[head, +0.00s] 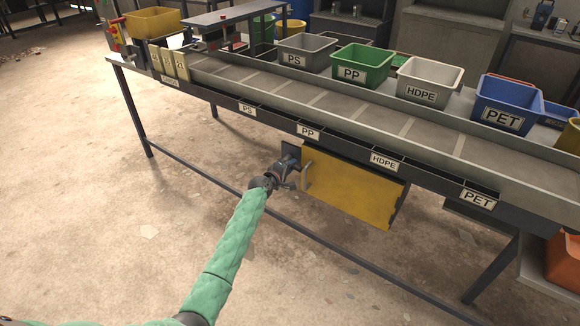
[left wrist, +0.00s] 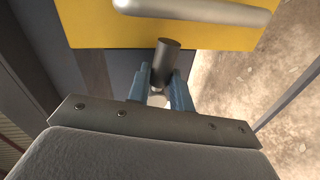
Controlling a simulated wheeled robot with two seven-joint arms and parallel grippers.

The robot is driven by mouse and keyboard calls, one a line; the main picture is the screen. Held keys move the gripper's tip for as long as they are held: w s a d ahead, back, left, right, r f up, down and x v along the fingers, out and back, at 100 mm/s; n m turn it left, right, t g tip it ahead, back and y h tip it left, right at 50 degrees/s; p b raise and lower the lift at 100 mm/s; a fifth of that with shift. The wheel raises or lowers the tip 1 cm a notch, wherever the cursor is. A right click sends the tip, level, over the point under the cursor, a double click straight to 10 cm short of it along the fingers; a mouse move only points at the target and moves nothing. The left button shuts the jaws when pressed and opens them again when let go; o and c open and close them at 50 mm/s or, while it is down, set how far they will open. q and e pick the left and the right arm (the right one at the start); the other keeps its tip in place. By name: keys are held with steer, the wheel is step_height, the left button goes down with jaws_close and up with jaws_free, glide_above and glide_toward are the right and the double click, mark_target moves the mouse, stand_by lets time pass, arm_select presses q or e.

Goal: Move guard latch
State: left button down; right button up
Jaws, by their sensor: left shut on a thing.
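The yellow guard panel (head: 350,190) hangs below the conveyor's front edge, and part of it shows at the top of the left wrist view (left wrist: 90,25). A pale bar handle (head: 307,176) stands out near its left edge; it also crosses the top of the left wrist view (left wrist: 195,9). The guard latch shows as a dark, round-ended peg (left wrist: 167,58) just below the yellow edge in the left wrist view. My left gripper (head: 287,166) is shut on the latch, its blue fingers (left wrist: 162,90) on either side of it. In the head view the gripper hides most of the latch. My right gripper is out of view.
The conveyor (head: 330,105) runs above the panel, with bins behind it: grey PS (head: 305,50), green PP (head: 362,66), white HDPE (head: 430,80) and blue PET (head: 505,102). A low rail (head: 330,252) runs between the table legs. The floor in front is clear.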

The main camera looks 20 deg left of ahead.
arm_select(q)
steer(key=shift+a+r+n+h, duration=0.1)
steer(key=shift+r+n+h, duration=0.2)
steer(key=shift+n, duration=0.4)
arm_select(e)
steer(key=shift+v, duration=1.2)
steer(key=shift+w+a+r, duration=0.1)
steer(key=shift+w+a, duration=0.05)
arm_select(q)
steer(key=c, duration=1.3)
jaws_free()
steer(key=shift+o, duration=0.2)
steer(key=shift+s, duration=0.1)
steer(key=v, duration=0.7)
steer(key=shift+s+a, duration=0.2)
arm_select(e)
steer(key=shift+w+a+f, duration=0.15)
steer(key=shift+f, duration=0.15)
